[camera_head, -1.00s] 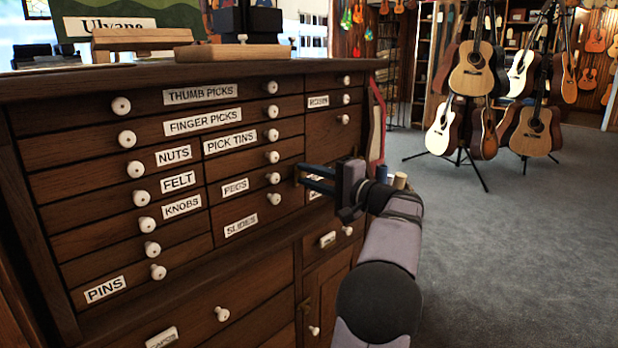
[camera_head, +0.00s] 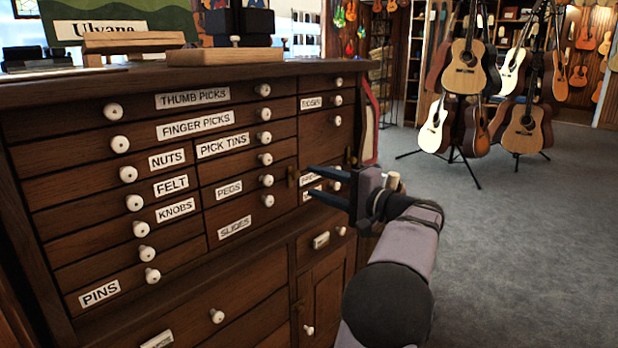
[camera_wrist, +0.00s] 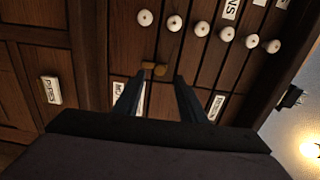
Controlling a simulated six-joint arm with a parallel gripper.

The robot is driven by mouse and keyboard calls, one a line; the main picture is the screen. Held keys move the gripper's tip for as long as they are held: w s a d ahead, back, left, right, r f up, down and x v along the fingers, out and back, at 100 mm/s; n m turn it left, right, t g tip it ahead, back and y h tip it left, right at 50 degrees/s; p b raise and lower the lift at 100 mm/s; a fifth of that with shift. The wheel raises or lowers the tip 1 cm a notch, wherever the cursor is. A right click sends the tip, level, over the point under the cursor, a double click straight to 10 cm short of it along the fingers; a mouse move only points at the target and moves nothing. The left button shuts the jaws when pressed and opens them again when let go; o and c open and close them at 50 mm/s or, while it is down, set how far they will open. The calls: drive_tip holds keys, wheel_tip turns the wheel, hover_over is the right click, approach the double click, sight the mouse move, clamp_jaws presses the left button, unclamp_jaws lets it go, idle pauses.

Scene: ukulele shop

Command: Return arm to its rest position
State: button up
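My gripper (camera_head: 311,181) is in front of the right side of the dark wooden drawer cabinet (camera_head: 240,268). Its two dark fingers are apart, with nothing between them, and point left toward the cabinet front. In the wrist view the gripper (camera_wrist: 160,78) also shows spread fingers with an empty gap. A small brass fitting (camera_wrist: 154,68) on the cabinet shows just beyond the fingertips. I cannot tell how near the fingers are to the wood. The gripper hides part of the drawer labels on that side.
White knobs (camera_head: 268,180) stick out from the labelled drawers. A wooden block (camera_head: 225,56) and a small wooden stand (camera_head: 135,42) are on the cabinet top. Guitars on stands (camera_head: 466,68) are at the back right. The grey carpet (camera_head: 510,250) right of my arm is clear.

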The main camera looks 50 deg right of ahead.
drive_tip(key=shift+s, duration=0.9)
